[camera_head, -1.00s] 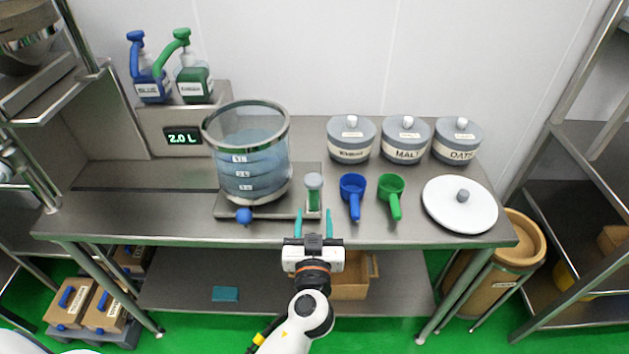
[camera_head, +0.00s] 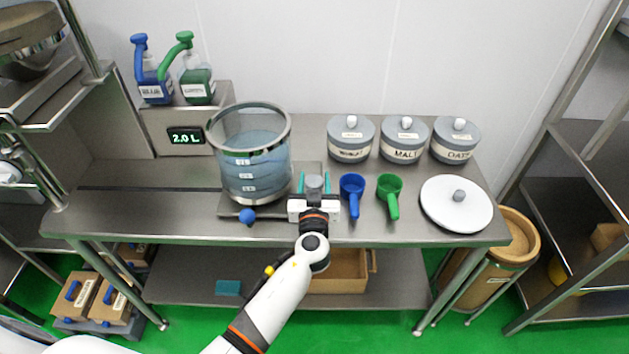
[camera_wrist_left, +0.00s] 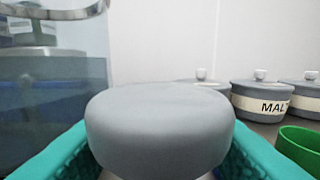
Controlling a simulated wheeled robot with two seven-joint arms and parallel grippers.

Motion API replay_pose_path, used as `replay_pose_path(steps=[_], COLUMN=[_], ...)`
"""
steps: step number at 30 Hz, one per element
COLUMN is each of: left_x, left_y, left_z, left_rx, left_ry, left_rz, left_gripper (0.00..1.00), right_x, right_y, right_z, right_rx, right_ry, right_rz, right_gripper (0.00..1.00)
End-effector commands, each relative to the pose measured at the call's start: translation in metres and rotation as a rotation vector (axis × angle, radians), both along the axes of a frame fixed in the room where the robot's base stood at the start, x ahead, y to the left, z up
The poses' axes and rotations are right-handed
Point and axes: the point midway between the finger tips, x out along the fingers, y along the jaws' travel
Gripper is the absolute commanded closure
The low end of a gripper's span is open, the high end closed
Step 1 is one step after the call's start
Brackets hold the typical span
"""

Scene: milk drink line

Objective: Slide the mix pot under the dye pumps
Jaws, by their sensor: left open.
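The mix pot (camera_head: 252,170) is a large clear vessel with a metal rim and bluish liquid. It stands on a flat metal base (camera_head: 285,213) on the bench. A post with a grey cap (camera_head: 314,181) rises at the right of the base; the cap fills the middle of the left wrist view (camera_wrist_left: 160,130). My left gripper (camera_head: 314,186) is open, with one teal finger on each side of the cap. I cannot tell whether the fingers touch it. The blue dye pump (camera_head: 154,88) and green dye pump (camera_head: 195,85) stand on a raised ledge, left of and behind the pot. My right gripper is out of view.
A display reading 2.0 L (camera_head: 186,136) is below the pumps. The bench left of the pot is clear. A blue scoop (camera_head: 352,190), a green scoop (camera_head: 389,192), a white lid (camera_head: 456,205) and lidded canisters (camera_head: 404,140) are to the right.

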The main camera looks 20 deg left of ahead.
Motion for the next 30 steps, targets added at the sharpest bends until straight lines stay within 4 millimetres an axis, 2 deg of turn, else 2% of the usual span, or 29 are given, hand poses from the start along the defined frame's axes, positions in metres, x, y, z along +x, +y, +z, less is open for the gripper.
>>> replay_pose_path(steps=[2, 9, 10, 16, 20, 26, 30], left_x=[0.000, 0.000, 0.000, -0.001, -0.004, -0.015, -0.027], left_y=[0.000, 0.000, 0.000, 0.001, 0.010, 0.050, 0.089], left_z=[0.000, 0.000, 0.000, -0.001, -0.002, -0.003, -0.003], left_rx=[0.000, 0.000, 0.000, 0.000, 0.002, 0.006, 0.006], left_ry=[0.000, 0.000, 0.000, 0.001, 0.001, 0.000, 0.001], left_rz=[0.000, 0.000, 0.000, 0.000, 0.001, 0.006, 0.008], left_gripper=[0.58, 0.97, 1.00, 1.00, 1.00, 1.00, 1.00], right_x=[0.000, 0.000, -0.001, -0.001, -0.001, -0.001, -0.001], right_y=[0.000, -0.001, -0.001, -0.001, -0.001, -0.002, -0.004], right_z=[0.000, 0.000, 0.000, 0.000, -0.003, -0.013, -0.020], right_rx=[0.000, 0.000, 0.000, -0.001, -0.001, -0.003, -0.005], right_ry=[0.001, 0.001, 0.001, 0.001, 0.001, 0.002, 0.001], right_rz=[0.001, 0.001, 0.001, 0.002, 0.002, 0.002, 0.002], right_gripper=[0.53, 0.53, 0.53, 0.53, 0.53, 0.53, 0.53])
